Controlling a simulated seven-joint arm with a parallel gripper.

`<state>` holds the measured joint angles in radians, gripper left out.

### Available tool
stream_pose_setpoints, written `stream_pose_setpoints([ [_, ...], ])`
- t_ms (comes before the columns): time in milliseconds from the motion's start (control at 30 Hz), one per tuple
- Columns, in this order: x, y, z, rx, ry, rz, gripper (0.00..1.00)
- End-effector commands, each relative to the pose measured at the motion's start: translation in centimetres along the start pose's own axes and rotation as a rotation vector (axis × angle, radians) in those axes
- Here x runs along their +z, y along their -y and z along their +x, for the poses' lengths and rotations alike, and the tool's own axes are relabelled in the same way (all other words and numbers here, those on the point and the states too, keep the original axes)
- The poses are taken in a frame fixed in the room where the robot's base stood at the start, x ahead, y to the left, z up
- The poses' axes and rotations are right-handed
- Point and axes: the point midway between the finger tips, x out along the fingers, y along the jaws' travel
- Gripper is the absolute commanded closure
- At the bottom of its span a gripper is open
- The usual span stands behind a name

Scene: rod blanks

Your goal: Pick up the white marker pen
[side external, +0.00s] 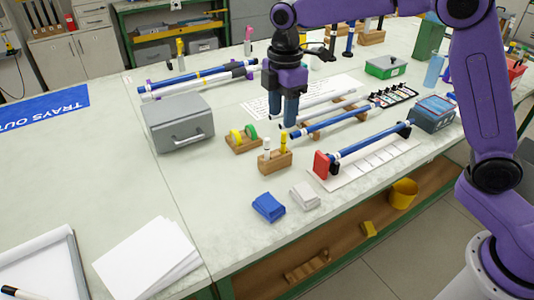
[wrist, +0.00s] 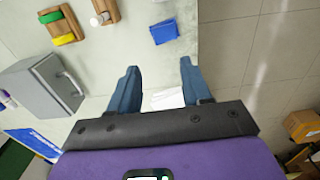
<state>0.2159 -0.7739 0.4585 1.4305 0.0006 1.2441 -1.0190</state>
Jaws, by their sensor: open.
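A slim white pen with a black end (side external: 14,292) lies on a white pad (side external: 38,268) at the bottom left of the side view, partly cut off by the frame edge. A small wooden holder (side external: 276,163) holds an upright white-topped piece (side external: 267,144) and a yellow one (side external: 289,143); I cannot tell if either is a marker. The holder is also at the top of the wrist view (wrist: 107,9). My gripper (side external: 282,119) points down, open and empty, behind the holder near the rods. In the wrist view its fingers (wrist: 158,82) are wide apart.
A grey box (side external: 178,122) and a wooden piece with green and yellow rings (side external: 242,140) stand left of my gripper. Blue rods (side external: 335,120) lie to its right. Blue (side external: 268,207) and white (side external: 304,195) blocks are near the front edge. The left table is mostly clear around the paper stack (side external: 148,258).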

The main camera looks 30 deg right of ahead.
Motion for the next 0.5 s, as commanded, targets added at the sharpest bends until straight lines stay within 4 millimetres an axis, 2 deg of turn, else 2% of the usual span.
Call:
stream_pose_setpoints([
  [33,0.0,-1.9,0.4,-0.001,0.001,-0.021,0.52],
  [200,0.8,-7.1,1.4,-0.004,0.003,-0.108,0.52],
  [400,2.5,-11.6,2.9,-0.007,0.004,-0.199,0.52],
  [500,3.4,-12.9,3.3,-0.008,0.004,-0.231,0.52],
])
